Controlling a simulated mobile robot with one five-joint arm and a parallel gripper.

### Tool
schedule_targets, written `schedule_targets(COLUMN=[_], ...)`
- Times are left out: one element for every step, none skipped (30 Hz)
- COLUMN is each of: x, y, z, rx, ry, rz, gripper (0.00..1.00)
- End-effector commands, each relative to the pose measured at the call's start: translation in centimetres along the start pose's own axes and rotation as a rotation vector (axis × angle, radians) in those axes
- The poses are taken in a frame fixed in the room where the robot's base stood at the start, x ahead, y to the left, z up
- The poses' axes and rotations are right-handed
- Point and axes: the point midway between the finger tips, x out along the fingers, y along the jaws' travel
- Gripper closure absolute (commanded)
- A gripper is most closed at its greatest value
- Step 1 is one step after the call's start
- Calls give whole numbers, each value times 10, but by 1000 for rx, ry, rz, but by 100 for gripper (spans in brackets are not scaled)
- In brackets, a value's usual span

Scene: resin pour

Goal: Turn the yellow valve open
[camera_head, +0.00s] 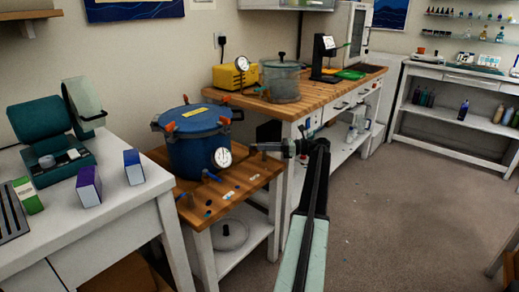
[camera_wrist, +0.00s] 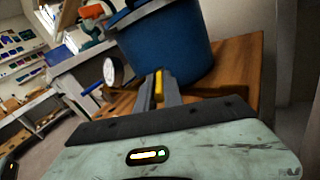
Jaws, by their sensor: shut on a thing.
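The blue pressure pot (camera_head: 200,150) stands on a small wooden-topped table (camera_head: 262,170), with orange-handled clamps and a yellow label on its lid. It also fills the top of the wrist view (camera_wrist: 165,45). My gripper (camera_head: 256,148) reaches in from the right, low beside the pot. In the wrist view, my gripper (camera_wrist: 158,90) is shut on the yellow valve (camera_wrist: 158,86), a narrow yellow handle showing between the fingers. Much of the valve is hidden by the fingers. I cannot make it out in the head view.
A round pressure gauge (camera_head: 222,157) sits left of my gripper, close to the pot. A white bench (camera_head: 120,205) with blue and purple boxes stands at left. A wooden workbench (camera_head: 310,95) stands behind. The floor (camera_head: 400,220) at right is clear.

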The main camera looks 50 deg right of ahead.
Motion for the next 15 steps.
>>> schedule_targets(x=[-5, -5, -4, -4, -4, -3, -2, -2, -1, 0, 0, 1, 1, 1, 0], y=[0, 0, 0, 0, 0, 0, 0, 0, 0, 0, 0, 0, 0, 0, 0], z=[0, 0, 0, 0, 0, 0, 0, 0, 0, 0, 0, 0, 0, 0, 0], rx=[0, 0, 0, 0, 0, 0, 0, 0, 0, 0, 0, 0, 0, 0, 0], ry=[-1, -1, -1, -1, -1, -1, -1, -1, -1, -1, -1, -1, -1, -1, -1], rz=[-3, -3, -3, -3, -3, -3, -2, -2, -1, 0, 0, 0, 0, 0, 0], gripper=[100, 100, 86, 78, 69, 67, 67, 67, 67, 67, 67, 67, 67, 67, 67])
